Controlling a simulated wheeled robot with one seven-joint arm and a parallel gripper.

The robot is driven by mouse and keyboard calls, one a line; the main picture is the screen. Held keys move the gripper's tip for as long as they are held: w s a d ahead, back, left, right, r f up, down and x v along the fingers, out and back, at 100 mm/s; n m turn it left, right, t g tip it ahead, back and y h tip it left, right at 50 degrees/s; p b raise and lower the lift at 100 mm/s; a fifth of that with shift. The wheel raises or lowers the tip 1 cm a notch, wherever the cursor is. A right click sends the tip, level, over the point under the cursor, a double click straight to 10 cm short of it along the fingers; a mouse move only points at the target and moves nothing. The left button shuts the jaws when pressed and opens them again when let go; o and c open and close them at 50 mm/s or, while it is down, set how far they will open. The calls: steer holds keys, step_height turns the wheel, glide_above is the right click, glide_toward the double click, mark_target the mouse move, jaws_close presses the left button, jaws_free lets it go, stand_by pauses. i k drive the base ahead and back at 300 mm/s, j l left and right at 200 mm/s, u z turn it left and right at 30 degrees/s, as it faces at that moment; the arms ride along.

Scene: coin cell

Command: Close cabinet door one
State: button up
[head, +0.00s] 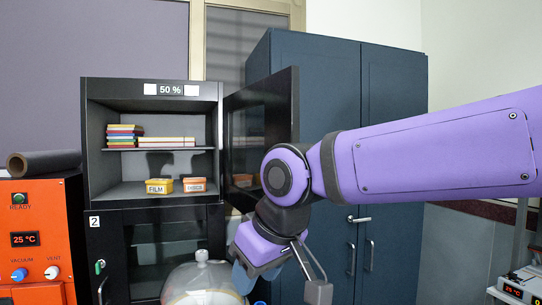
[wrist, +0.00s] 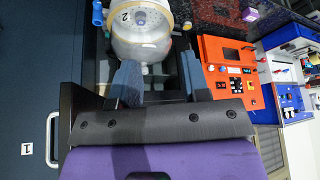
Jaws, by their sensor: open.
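The black cabinet (head: 152,202) stands left of centre in the head view, its upper compartment open to the front. Its upper door (head: 286,106), black with a dark window, is swung wide open to the right; my arm hides its lower part. In the wrist view, a dark door edge (wrist: 68,102) with a pale bar handle (wrist: 52,137) is at the left, near a tag marked 1 (wrist: 27,149). My gripper (wrist: 158,80) is open and empty, its blue fingers apart. In the head view it points down, below and in front of the open door.
The lower door (head: 170,250), tagged 2, is shut. Yellow and orange boxes (head: 160,186) sit inside the upper compartment. A tall blue cabinet (head: 393,100) stands behind the open door. An orange instrument (head: 34,215) is at left.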

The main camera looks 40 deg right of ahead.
mark_target(279, 93)
steer(key=l+u, duration=0.2)
steer(key=l, duration=0.45)
steer(key=l+u, duration=0.15)
steer(key=l, duration=0.45)
steer(key=k+l+u, duration=0.2)
steer(key=l, duration=0.4)
steer(key=l+u, duration=0.15)
steer(key=l, duration=0.5)
steer(key=k+u, duration=0.15)
steer(key=k+j, duration=0.05)
